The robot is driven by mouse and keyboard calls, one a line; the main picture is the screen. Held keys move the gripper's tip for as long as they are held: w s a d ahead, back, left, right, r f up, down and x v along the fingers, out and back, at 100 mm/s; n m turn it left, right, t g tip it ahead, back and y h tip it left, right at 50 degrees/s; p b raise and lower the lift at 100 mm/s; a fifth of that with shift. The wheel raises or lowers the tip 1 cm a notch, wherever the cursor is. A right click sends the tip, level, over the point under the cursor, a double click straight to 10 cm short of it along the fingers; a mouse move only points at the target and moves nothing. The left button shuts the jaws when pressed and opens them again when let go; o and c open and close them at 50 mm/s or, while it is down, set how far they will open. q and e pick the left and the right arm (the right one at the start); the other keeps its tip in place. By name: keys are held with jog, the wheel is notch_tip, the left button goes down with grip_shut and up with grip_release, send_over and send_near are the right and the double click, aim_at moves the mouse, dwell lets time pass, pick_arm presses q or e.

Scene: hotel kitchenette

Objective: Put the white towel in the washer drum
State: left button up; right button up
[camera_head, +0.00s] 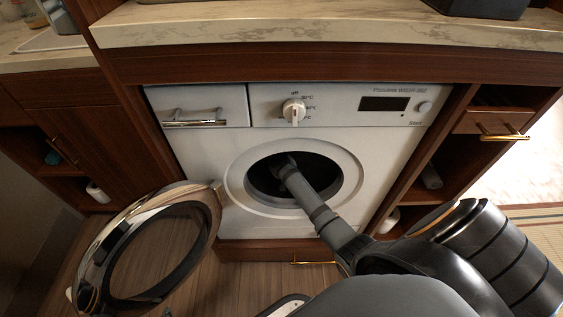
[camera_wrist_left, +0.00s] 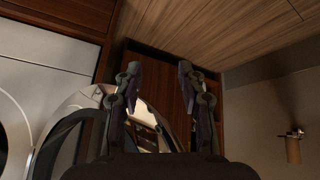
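The white washer (camera_head: 205,150) stands under the counter with its round door (camera_head: 206,222) swung open to the left. My right arm comes in from the right, and its gripper (camera_head: 283,167) is inside the dark drum (camera_head: 262,183). Its fingertips are lost in the shade, so I cannot tell if they hold anything. I cannot make out the white towel in either view. My left gripper (camera_wrist_left: 160,78) shows in its wrist view with its fingers apart and nothing between them. The open door (camera_wrist_left: 72,130) and washer front (camera_wrist_left: 45,45) lie to its left there.
A marble counter (camera_head: 330,30) runs above the washer. Open wooden shelves flank it, with a small white roll (camera_head: 97,192) at left and a dark item (camera_head: 431,177) at right. A wall-mounted roll holder (camera_wrist_left: 293,148) is at right in the wrist view.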

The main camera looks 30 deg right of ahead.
pick_arm(q)
jog(key=shift+w+r, duration=0.1)
jog(key=shift+w, duration=0.05)
pick_arm(e)
jog(key=shift+r, duration=0.1)
pick_arm(q)
jog(key=shift+w+r+t, duration=0.2)
jog(key=shift+w+t, duration=0.1)
jog(key=shift+w, duration=0.05)
pick_arm(e)
jog(key=o, duration=1.3)
jog(key=p+v, duration=0.2)
jog(key=v, duration=0.1)
jog(key=shift+a+r, duration=0.1)
jog(key=shift+r, duration=0.1)
pick_arm(q)
jog(key=s+a+r+g+p, duration=0.1)
jog(key=s+r+g+p, duration=0.1)
jog(key=s+g+p, duration=0.1)
jog(key=shift+s+a+r+g+y, duration=0.2)
jog(key=shift+s+a+g+y, duration=0.1)
jog(key=shift+s+g, duration=0.7)
pick_arm(e)
jog(key=v, duration=0.8)
jog(key=shift+s+a, duration=0.2)
jog(key=shift+s, duration=0.15)
